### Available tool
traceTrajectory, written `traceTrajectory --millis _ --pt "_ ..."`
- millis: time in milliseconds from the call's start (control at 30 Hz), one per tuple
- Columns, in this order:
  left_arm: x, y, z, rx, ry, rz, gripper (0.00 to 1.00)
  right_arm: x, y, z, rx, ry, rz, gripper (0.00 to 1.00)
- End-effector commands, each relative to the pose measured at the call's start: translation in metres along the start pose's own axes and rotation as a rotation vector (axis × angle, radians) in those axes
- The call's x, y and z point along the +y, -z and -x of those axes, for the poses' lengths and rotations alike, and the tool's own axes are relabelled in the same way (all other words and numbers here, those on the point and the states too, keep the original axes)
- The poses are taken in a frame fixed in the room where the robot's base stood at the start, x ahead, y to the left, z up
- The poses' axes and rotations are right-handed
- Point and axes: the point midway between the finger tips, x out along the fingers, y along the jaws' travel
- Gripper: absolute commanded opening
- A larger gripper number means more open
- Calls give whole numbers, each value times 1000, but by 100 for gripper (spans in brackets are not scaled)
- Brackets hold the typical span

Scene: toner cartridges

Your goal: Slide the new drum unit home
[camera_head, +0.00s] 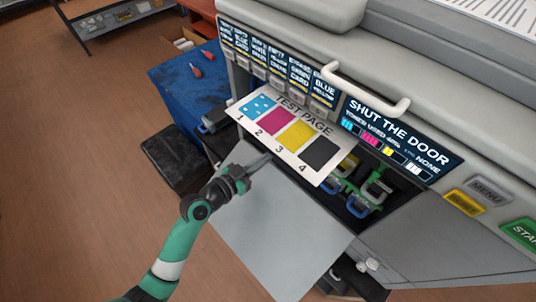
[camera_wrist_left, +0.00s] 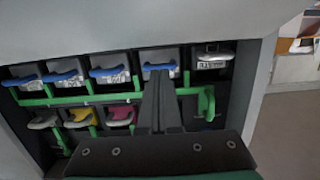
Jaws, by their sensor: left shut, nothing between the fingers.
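In the left wrist view, several drum units with blue handles stand in a row in the printer bay. The rightmost blue-handled drum unit (camera_wrist_left: 160,57) is directly beyond my left gripper (camera_wrist_left: 161,78). The fingers are shut and empty, covering part of this unit; I cannot tell whether they touch it. A green bar (camera_wrist_left: 88,98) runs below the row, with a green lever (camera_wrist_left: 208,103) at its right. In the head view, my left gripper (camera_head: 266,160) is at the bay opening, above the open door (camera_head: 275,225). My right gripper is out of view.
The test page (camera_head: 290,131) overhangs the bay and hides part of it. The display (camera_head: 398,138) reads "SHUT THE DOOR". Cartridges with grey, yellow (camera_wrist_left: 80,115) and magenta (camera_wrist_left: 121,114) fronts sit below the bar. A blue-covered table (camera_head: 185,90) stands at the left.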

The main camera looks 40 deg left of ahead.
Motion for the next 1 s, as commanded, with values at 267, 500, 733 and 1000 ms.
traceTrajectory --millis 267,500,733,1000 --pt "0 -7 40 0 2 1 0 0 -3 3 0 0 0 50" --pt "0 -10 64 0 0 1 0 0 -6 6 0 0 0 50" --pt "0 -9 65 1 -1 0 0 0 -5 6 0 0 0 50" --pt "0 -9 65 1 -1 0 0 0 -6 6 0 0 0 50"
